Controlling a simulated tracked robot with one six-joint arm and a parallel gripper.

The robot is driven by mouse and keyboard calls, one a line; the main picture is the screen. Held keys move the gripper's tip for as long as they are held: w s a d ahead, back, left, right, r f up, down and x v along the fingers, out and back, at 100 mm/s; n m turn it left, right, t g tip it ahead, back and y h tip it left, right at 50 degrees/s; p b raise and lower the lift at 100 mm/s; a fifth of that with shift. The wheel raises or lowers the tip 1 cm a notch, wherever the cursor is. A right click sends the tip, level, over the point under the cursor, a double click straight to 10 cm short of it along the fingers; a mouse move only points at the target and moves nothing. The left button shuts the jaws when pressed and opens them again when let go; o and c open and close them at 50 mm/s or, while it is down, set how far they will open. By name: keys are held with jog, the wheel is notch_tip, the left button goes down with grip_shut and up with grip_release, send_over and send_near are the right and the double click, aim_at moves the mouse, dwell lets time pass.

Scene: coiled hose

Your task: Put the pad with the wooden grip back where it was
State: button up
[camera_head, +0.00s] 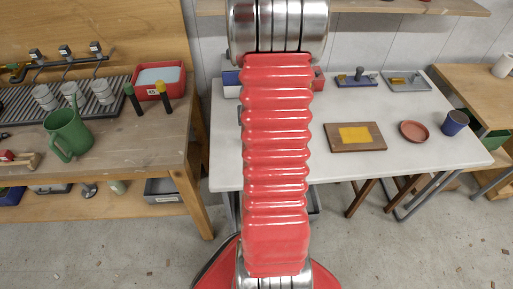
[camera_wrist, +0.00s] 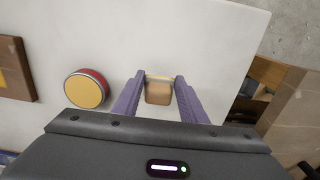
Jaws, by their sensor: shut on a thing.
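In the wrist view, my gripper (camera_wrist: 160,82) has its two purple fingers closed around a small tan wooden block (camera_wrist: 159,92), which looks like the wooden grip. The pad under it is hidden, with only a pale strip showing at the block's far edge. I cannot tell whether it touches the white table (camera_wrist: 190,38). In the head view my red ribbed arm covers the middle of the white table (camera_head: 225,165), and my gripper and the pad are hidden.
A round red tin with a yellow face (camera_wrist: 86,89) stands left of my fingers. A wooden board with a yellow patch (camera_head: 370,147) lies on the table, with a red dish (camera_head: 414,131) and a blue cup (camera_head: 454,122) to its right. Small trays (camera_head: 408,88) line the back.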

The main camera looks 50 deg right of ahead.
jog(key=shift+f, duration=1.85)
jog(key=shift+f, duration=0.1)
jog(key=o, duration=1)
notch_tip(320, 180, up, 12)
jog(key=shift+r, duration=0.1)
